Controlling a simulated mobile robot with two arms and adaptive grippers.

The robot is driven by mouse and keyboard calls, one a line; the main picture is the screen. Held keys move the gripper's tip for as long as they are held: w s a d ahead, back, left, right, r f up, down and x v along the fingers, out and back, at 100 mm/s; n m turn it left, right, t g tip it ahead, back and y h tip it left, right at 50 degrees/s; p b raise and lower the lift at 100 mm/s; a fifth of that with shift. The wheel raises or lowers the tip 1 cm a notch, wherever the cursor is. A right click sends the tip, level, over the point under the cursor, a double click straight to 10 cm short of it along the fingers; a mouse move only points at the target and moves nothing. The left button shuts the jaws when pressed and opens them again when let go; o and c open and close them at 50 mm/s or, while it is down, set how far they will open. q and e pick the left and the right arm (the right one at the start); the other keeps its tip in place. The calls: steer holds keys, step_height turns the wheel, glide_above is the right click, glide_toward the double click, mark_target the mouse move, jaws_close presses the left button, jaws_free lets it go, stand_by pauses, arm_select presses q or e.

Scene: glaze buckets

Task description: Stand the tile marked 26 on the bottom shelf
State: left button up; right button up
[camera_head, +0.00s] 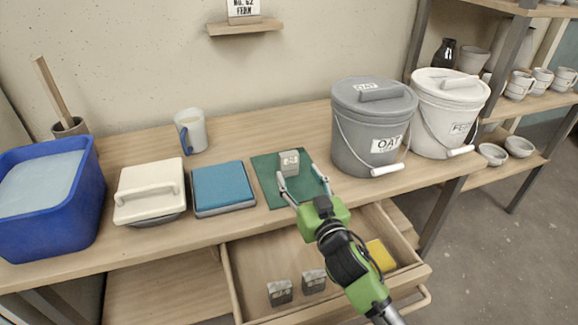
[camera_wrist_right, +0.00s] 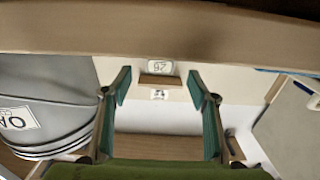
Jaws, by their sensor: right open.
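A small grey tile (camera_head: 289,163) stands on the green mat (camera_head: 268,184); its number is too small to read surely. Two more grey tiles (camera_head: 280,292) (camera_head: 313,281) are in the open drawer, their marks illegible. My right gripper (camera_head: 302,176) is open and empty, its fingers over the mat near the standing tile, without clear contact. In the right wrist view the open fingers (camera_wrist_right: 160,88) frame a pale plate (camera_wrist_right: 160,67) with a mark like 26, beside a wooden ledge (camera_wrist_right: 158,80); I cannot tell which way up it is. The left gripper is out of view.
The OAT bucket (camera_head: 372,120) stands right of the mat, with a white bucket (camera_head: 447,112) beyond. A blue slab (camera_head: 222,186) lies left of the mat. The drawer (camera_head: 250,270) is open below, holding a yellow block (camera_head: 381,255). Bowls (camera_head: 493,154) sit on the right rack.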

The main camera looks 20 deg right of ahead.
mark_target(290, 161)
steer(key=shift+w+a+b, duration=0.1)
steer(key=shift+w+b, duration=0.3)
steer(key=shift+w, duration=2.8)
steer(key=c, duration=1.4)
